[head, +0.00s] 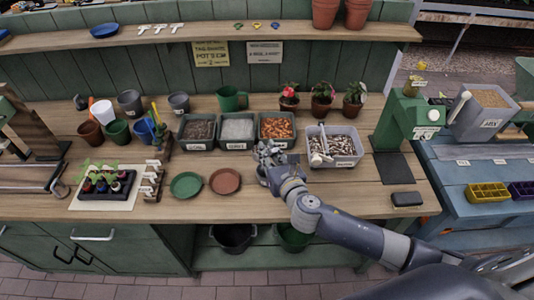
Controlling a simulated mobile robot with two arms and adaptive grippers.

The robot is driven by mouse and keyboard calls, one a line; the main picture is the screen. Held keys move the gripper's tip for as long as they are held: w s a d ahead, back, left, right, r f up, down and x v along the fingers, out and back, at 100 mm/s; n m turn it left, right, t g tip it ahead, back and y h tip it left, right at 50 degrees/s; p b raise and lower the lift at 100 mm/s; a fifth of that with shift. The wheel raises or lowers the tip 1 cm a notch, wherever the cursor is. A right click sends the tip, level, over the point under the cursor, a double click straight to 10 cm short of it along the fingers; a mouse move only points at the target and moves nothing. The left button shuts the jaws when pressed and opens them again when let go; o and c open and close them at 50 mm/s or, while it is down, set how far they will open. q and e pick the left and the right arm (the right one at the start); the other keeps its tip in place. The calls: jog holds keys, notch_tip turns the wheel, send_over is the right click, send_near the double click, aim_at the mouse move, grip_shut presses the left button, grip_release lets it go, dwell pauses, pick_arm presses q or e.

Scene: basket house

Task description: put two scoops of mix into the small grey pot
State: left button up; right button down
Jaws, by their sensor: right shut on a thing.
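A grey tub of brown and white mix (353,160) stands on the bench, right of centre. A white scoop (324,140) lies in it. Two grey pots stand at the back left, a larger one (130,103) and a smaller one (179,103); I cannot tell which is the task's small pot. My right gripper (266,160) is low over the bench, left of the mix tub and in front of the orange-chip tub. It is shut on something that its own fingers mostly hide. My left gripper is not in view.
Tubs of dark soil (197,145), white grains (237,145) and orange chips (277,143) stand left of the mix. Green (186,186) and terracotta (225,182) saucers lie in front. A green stand (398,130) is at right. Bare bench lies at front centre.

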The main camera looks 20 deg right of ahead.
jog(key=d+f+m+b, duration=0.4)
jog(key=m+b, duration=0.4)
jog(key=m, duration=0.3)
jog(key=shift+f+m, duration=0.4)
jog(key=shift+f, duration=0.2)
jog(key=shift+s, duration=0.1)
dwell(0.4)
jog(key=a+r+n+p, duration=0.1)
jog(key=r+n, duration=0.1)
jog(key=n, duration=0.1)
jog(key=a+r+n+p, duration=0.1)
jog(key=r+n, duration=0.1)
jog(key=n, duration=0.2)
jog(key=a+r+n+t+p, duration=0.1)
jog(key=a+r+n, duration=0.1)
jog(key=n, duration=0.1)
jog(key=shift+s+r+n, duration=0.1)
jog(key=shift+r+n, duration=0.1)
jog(key=shift+n, duration=0.2)
jog(key=shift+a+r+n+p, duration=0.2)
jog(key=shift+r+n+p, duration=0.25)
jog(key=shift+n, duration=0.45)
jog(key=shift+s+a+n, duration=0.1)
jog(key=shift+n, duration=0.2)
